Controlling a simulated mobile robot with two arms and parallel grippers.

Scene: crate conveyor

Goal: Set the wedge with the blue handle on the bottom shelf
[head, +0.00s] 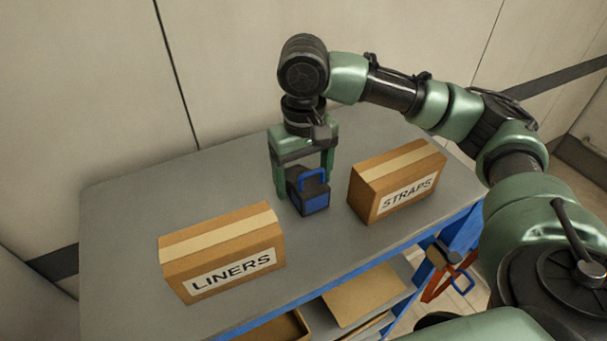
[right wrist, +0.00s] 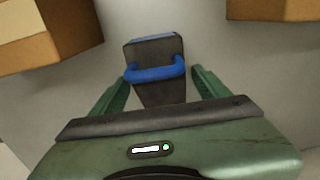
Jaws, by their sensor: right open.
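The wedge is a dark block with a blue handle and a blue front face (head: 316,203). It stands on the grey top of the shelf unit, between two cardboard boxes. My right gripper (head: 305,192) is above it with fingers pointing down, one on each side of the wedge. In the right wrist view the wedge (right wrist: 157,90) lies between the two green fingers, with gaps visible on both sides, so the gripper is open. The bottom shelf cannot be clearly made out; lower shelf levels show only partly under the top's front edge. My left gripper is not in view.
A box marked LINERS (head: 222,255) stands left of the wedge and a box marked STRAPS (head: 397,183) close on its right. Below the blue front edge, a lower shelf holds cardboard pieces (head: 362,295). An orange-red and blue object (head: 448,272) is at the right end.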

